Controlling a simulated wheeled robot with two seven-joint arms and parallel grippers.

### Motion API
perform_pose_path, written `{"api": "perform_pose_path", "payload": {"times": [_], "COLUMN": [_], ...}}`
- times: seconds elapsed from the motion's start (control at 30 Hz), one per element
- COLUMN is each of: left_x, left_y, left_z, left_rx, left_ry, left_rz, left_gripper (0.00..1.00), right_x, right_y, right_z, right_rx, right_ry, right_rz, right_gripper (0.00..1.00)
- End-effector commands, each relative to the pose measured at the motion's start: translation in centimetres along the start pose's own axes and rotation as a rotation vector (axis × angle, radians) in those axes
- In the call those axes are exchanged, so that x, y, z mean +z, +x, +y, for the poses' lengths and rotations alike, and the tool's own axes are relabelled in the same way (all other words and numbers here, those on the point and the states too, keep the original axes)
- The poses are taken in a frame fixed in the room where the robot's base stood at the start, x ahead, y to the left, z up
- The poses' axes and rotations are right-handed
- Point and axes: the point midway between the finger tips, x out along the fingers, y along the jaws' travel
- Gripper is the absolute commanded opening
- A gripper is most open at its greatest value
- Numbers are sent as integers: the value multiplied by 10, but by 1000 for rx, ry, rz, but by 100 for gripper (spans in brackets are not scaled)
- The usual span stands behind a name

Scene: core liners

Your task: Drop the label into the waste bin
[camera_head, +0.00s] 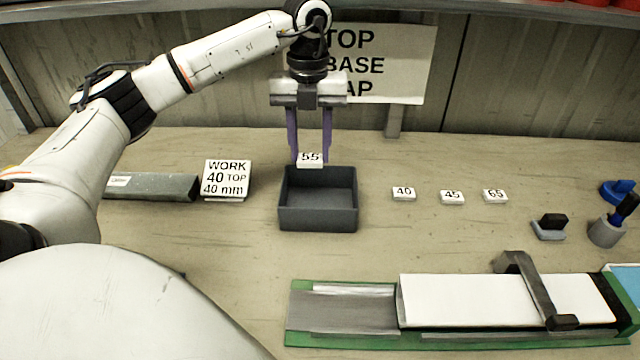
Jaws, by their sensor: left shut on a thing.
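A small white label marked 55 (310,158) is held between the purple fingers of my left gripper (310,154). The gripper points down and is shut on the label. The label appears above the back edge of a dark grey open box (318,218), which looks like the waste bin. The part of the box that I can see inside looks empty. My right gripper is not in view.
Labels 40 (403,193), 45 (452,197) and 65 (495,195) lie right of the box. A WORK card (226,178) and a grey bar (152,186) are left. A green-edged tray (345,309) with a white liner is in front. The table between is clear.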

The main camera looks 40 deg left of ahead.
Motion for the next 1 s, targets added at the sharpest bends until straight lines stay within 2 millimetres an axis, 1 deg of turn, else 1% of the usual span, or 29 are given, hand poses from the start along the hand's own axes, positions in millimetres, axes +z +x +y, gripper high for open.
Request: {"api": "perform_pose_path", "payload": {"times": [0.03,0.13,0.4,0.53,0.67,0.77,0.83,1.0], "left_x": [0,0,0,0,0,0,1,0], "left_y": [0,0,-1,-9,-30,-51,-68,-96], "left_z": [0,0,0,-1,-1,-1,-1,0], "left_rx": [0,0,0,-3,-4,-4,-3,-1], "left_ry": [0,0,0,1,1,1,1,0], "left_rz": [0,0,0,-2,-3,-3,-3,-3], "left_gripper": [43,60,60,60,60,60,60,60], "right_x": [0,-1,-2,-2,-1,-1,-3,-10], "right_y": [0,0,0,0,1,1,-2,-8], "right_z": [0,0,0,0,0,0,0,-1], "right_rx": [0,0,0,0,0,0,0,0], "right_ry": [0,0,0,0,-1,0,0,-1], "right_rz": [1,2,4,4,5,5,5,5], "right_gripper": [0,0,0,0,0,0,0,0]}}
